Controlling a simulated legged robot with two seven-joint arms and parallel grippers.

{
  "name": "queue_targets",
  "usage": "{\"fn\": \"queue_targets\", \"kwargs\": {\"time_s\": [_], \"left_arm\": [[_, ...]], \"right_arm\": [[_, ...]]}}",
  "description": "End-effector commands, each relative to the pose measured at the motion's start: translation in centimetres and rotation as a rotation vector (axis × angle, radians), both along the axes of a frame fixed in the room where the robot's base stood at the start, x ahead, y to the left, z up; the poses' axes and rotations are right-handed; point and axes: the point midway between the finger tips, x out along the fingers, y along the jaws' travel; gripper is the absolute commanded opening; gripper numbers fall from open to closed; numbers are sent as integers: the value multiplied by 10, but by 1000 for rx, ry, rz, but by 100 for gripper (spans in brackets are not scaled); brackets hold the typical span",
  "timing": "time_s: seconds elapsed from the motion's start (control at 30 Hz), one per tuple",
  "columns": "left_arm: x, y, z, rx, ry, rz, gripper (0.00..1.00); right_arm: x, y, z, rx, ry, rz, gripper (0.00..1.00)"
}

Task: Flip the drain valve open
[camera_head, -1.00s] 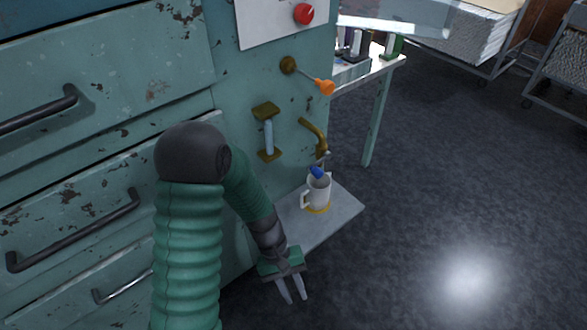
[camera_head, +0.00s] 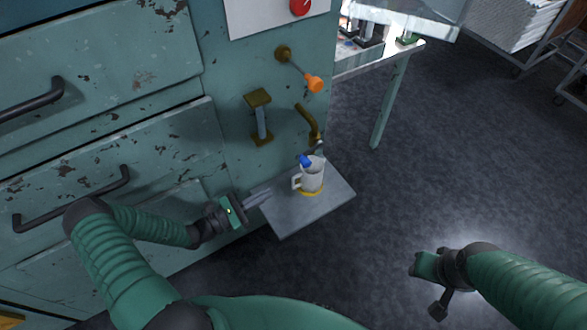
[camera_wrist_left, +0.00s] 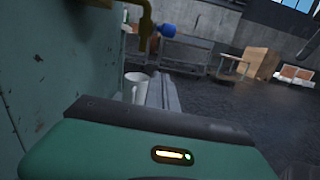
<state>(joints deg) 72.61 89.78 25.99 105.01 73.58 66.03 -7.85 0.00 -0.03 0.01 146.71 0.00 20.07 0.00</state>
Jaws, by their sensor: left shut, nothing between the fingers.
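A brass drain tap (camera_head: 309,122) juts from the green cabinet front, and its blue handle (camera_head: 305,160) shows just above a white mug (camera_head: 312,177). In the left wrist view the blue handle (camera_wrist_left: 167,31) sticks out to the right of the brass pipe (camera_wrist_left: 146,22). My left gripper (camera_head: 268,194) is shut and empty, left of the mug and apart from mug and tap. Its fingers (camera_wrist_left: 163,92) point forward in the left wrist view. My right gripper (camera_head: 425,285) is over the floor at the right, far from the tap; its fingers are unclear.
The mug stands on a grey shelf (camera_head: 285,222) low on the cabinet. Above are an orange-tipped lever (camera_head: 314,84), a sight tube with brass ends (camera_head: 262,122) and a red knob (camera_head: 301,6). Drawer handles (camera_head: 75,200) project at left.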

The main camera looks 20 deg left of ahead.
Motion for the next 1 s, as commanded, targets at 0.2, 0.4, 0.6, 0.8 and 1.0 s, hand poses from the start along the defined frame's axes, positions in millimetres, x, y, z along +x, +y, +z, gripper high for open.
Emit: {"fn": "queue_targets", "kwargs": {"time_s": [0.2, 0.4, 0.6, 0.8, 1.0], "left_arm": [[12, -12, 1, 1, 1, -6, 0], [43, -37, 3, 1, 0, -8, 0], [77, -64, 7, 1, 1, -8, 0], [81, -67, 40, 3, 0, -4, 0], [82, -68, 49, 2, 1, -4, 0]], "right_arm": [[0, 0, -4, 0, 0, 0, 36], [0, 0, -12, 0, 0, 0, 36], [0, 0, -21, 0, 0, 0, 36], [0, 0, -21, 0, 0, 0, 36], [0, 0, -21, 0, 0, 0, 36]]}}
